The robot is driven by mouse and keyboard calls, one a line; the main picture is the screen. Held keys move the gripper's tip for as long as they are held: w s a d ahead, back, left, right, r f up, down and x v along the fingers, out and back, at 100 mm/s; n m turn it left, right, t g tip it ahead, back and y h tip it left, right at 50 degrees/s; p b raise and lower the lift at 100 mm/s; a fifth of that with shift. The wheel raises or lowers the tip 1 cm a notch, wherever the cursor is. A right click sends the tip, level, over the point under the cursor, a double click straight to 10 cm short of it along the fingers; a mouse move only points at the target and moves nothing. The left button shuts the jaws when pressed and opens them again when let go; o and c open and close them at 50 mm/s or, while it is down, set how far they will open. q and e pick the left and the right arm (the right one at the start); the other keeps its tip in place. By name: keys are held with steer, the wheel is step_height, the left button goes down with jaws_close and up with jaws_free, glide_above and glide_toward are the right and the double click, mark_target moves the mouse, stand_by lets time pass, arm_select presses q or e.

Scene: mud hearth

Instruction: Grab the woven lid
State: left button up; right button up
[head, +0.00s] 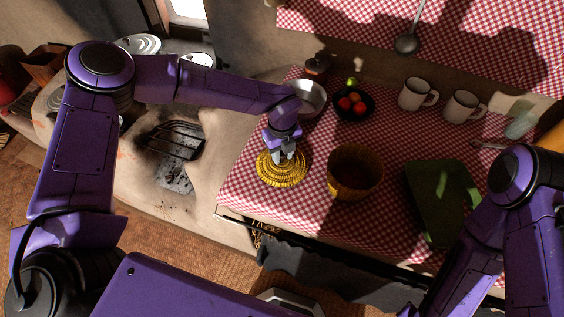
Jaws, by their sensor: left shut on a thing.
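The woven lid (268,177) is a round yellow coiled disc at the left part of the checkered tablecloth. My left gripper (284,155) points down at the middle of the lid and is shut on it; its fingertips are partly hidden by the lid's centre. I cannot tell whether the lid rests on the cloth or is slightly raised. A round woven basket (355,174), open at the top, stands just right of the lid. My right arm comes in at the right edge, and its gripper is not in view.
A metal bowl (311,98) and a dark bowl of red tomatoes (352,103) stand behind the lid. Two white mugs (414,94) (461,107) are at the back right. A green board-like object (440,200) lies right of the basket. A stove grate (174,140) is at the left.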

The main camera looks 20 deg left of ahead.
arm_select(q)
steer(key=shift+s+f, duration=0.2)
